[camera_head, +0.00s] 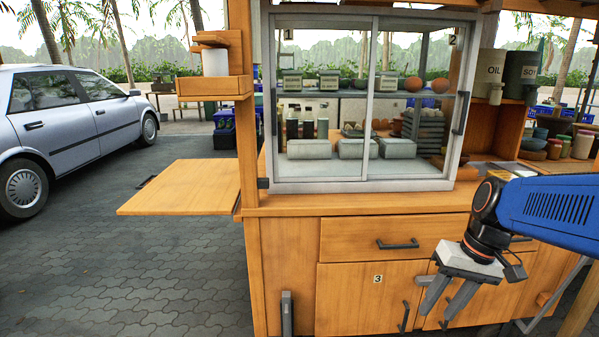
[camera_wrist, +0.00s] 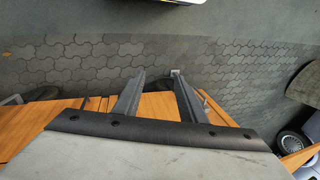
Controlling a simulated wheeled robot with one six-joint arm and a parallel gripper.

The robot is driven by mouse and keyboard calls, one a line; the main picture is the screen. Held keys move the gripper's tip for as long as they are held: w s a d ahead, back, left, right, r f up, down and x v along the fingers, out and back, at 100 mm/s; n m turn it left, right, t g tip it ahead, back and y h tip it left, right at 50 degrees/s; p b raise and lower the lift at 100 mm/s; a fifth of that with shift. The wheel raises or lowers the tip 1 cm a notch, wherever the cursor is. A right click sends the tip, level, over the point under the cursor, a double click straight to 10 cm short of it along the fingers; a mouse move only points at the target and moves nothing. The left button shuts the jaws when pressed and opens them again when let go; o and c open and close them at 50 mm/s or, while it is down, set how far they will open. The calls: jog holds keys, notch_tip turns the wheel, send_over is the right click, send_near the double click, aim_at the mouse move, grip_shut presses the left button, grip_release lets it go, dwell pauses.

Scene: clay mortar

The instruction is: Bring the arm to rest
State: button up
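My gripper (camera_head: 446,302) is at the lower right of the head view, at the end of my blue arm, in front of the cart's lower cupboard doors. Its two grey fingers point down and are apart, with nothing between them. In the wrist view my gripper (camera_wrist: 158,80) also shows two separated fingers, with wood and paving beyond them. I cannot tell the exact gap between the fingers and the cart front.
The wooden cart (camera_head: 285,270) has a glass display case (camera_head: 360,178), a drawer (camera_head: 375,238) and cupboard doors. A wooden side shelf (camera_head: 185,188) juts out left. A silver car (camera_head: 70,125) is parked at left. Paving (camera_head: 120,270) before it is clear.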

jog(key=s+t+h, duration=0.2)
jog(key=s+t, duration=0.2)
jog(key=s, duration=0.5)
jog(key=shift+s+a+n+h, duration=0.4)
jog(key=shift+a, duration=0.05)
jog(key=shift+f, duration=0.1)
dwell(0.4)
